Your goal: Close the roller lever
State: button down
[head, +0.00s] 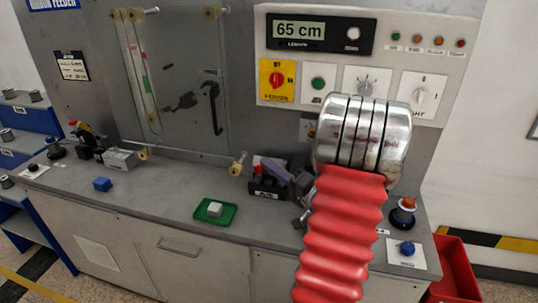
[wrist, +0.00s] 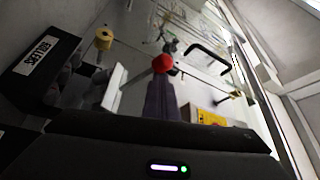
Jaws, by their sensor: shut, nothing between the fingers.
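The roller lever (head: 275,170) is a purple-grey bar with a red knob, on a black base (head: 266,191) near the back of the bench. In the head view it slopes up to the left, its knob end raised. In the wrist view the lever (wrist: 160,100) runs away from me to its red ball knob (wrist: 163,64), beside a black block labelled ROLLERS (wrist: 42,62). My gripper (wrist: 165,140) is a dark shape along the bottom of the wrist view, shut and empty, close to the lever. Whether it touches the lever is unclear. In the head view my arm hides most of it.
A green tray (head: 229,219) with a pale block (head: 215,209) and a blue block (head: 102,184) lie on the bench. A clear panel with a black hook handle (head: 212,105) stands behind. Switches and knobs (head: 407,209) are at right.

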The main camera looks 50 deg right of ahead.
jog(key=shift+s+a+f, duration=0.15)
jog(key=shift+a+f, duration=0.15)
jog(key=shift+f, duration=0.45)
jog(key=shift+s+a+f, duration=0.15)
jog(key=shift+a+f, duration=0.2)
jog(key=shift+f, duration=0.45)
jog(key=shift+s+a+f, duration=0.15)
jog(key=shift+a+f, duration=0.15)
jog(key=shift+f, duration=0.45)
jog(key=s+f, duration=0.2)
jog(key=s, duration=1.1)
jog(key=shift+s+a+f, duration=0.3)
jog(key=shift+a, duration=0.05)
jog(key=w+a+r+n+g+y, duration=0.3)
jog(key=w+r+n+g+y, duration=0.15)
jog(key=w+r+n, duration=0.2)
jog(key=w+a+r+n+g+y, duration=0.35)
jog(key=w+r+n+y, duration=0.2)
jog(key=n, duration=0.25)
jog(key=s+d+r+n+g+h, duration=0.1)
jog(key=d+r+n+g+h, duration=0.4)
jog(key=d+r+h, duration=0.1)
jog(key=shift+s+d+g, duration=0.3)
jog(key=shift+d+g, duration=0.1)
jog(key=shift+d, duration=0.3)
